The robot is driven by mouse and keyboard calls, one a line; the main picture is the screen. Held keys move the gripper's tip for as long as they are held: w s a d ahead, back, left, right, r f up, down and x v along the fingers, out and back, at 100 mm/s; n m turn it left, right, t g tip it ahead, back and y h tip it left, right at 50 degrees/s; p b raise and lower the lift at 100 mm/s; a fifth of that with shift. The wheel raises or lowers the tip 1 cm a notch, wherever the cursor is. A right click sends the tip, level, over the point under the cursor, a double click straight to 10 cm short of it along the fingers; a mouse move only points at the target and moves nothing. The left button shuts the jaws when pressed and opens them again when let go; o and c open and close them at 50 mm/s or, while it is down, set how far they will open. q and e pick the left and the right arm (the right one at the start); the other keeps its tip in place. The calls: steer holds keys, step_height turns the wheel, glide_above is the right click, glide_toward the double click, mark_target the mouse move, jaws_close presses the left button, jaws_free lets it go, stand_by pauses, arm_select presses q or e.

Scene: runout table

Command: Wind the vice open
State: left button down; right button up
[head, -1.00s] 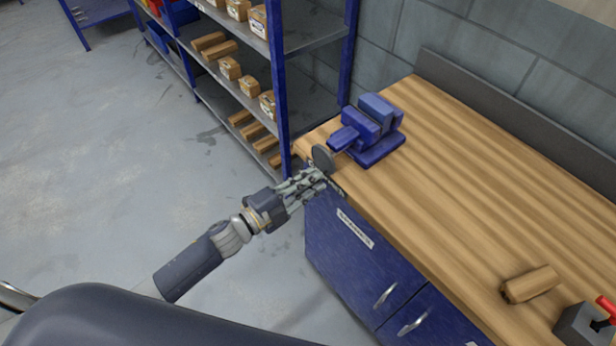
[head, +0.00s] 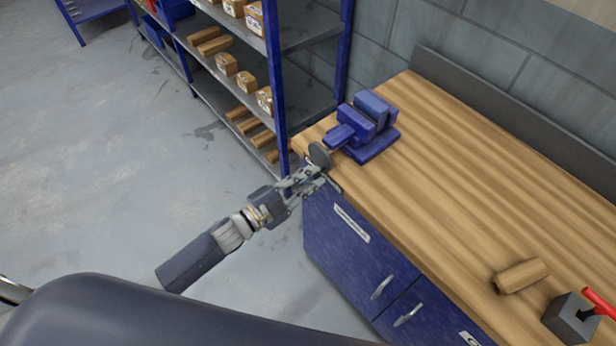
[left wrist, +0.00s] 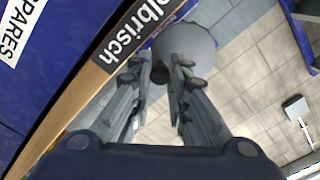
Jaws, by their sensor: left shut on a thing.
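The blue vice (head: 366,127) stands on the near left corner of the wooden bench (head: 450,190). A grey round disc, the vice's handwheel (head: 319,155), faces my arm at the bench's edge. My left gripper (head: 318,175) is at the wheel, and in the left wrist view its fingers (left wrist: 163,75) are shut on a small knob or handle in front of the round grey wheel (left wrist: 188,45). The fingers hide most of the handle. The vice's jaws look close together from here; any gap is too small to judge. My right gripper is not in view.
A wooden block (head: 521,276) and a grey box with a red lever (head: 574,316) are on the bench at the right. Blue shelving (head: 278,80) with cartons stands just left of the bench. The blue cabinet (head: 350,245) is under it. The floor at left is clear.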

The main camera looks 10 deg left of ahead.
arm_select(q)
steer(key=r+n+p, duration=0.1)
steer(key=n, duration=0.1)
steer(key=shift+d+r+n+p, duration=0.1)
steer(key=shift+n+p, duration=0.2)
steer(key=shift+n, duration=0.1)
steer(key=shift+r+n+p, duration=0.15)
steer(key=shift+n+p, duration=0.15)
steer(key=shift+n, duration=0.4)
steer(key=c, duration=1.6)
jaws_free()
steer(key=shift+s, duration=0.1)
steer(key=shift+f, duration=0.2)
